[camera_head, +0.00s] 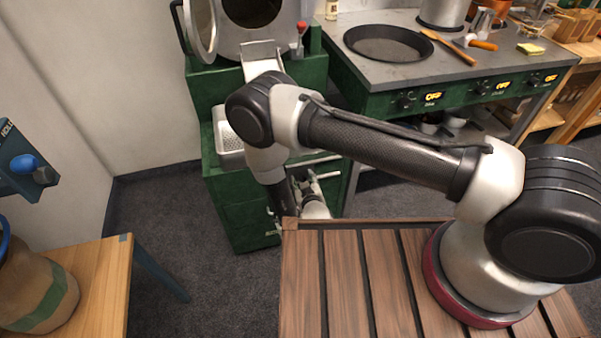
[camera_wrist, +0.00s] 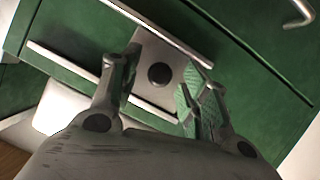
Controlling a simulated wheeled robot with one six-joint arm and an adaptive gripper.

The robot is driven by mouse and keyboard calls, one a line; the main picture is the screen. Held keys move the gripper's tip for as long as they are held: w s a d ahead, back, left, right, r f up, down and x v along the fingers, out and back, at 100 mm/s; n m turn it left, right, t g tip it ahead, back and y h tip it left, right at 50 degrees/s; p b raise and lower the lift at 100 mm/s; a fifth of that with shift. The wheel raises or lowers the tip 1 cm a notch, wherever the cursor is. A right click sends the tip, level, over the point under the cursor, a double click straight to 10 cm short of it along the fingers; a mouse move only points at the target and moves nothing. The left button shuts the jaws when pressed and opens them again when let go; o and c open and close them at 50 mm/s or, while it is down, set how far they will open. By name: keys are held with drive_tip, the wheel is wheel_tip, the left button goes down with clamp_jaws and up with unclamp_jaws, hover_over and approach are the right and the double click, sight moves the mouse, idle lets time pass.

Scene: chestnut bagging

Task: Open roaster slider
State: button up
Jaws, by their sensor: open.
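The roaster (camera_head: 225,90) is a green cabinet unit with a round metal drum (camera_head: 250,22) on top. In the wrist view, a grey metal slider plate (camera_wrist: 156,50) with a dark round spot (camera_wrist: 159,74) lies between two pale rails on the green front. I cannot tell if the spot is a knob or a hole. My gripper (camera_wrist: 160,78) is open, with one finger on each side of the plate. Contact with it cannot be told. In the head view, my gripper (camera_head: 300,192) is low in front of the green cabinet, partly hidden by my arm.
A perforated metal tray (camera_head: 228,138) sits on the roaster's ledge. A red-knobbed lever (camera_head: 301,30) stands beside the drum. A stove with a black pan (camera_head: 388,44) is at right. A wooden table (camera_head: 85,275) with a sack (camera_head: 35,290) is at left. Open floor lies between.

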drive_tip(key=shift+w, duration=0.1)
clamp_jaws()
drive_tip(key=d, duration=0.2)
drive_tip(key=w+d, duration=0.1)
drive_tip(key=d, duration=0.2)
drive_tip(key=w+d, duration=0.1)
drive_tip(key=d, duration=0.2)
drive_tip(key=shift+w+d, duration=0.15)
drive_tip(key=shift+w, duration=0.05)
unclamp_jaws()
wheel_tip(320, 180, up, 10)
idle(0.5)
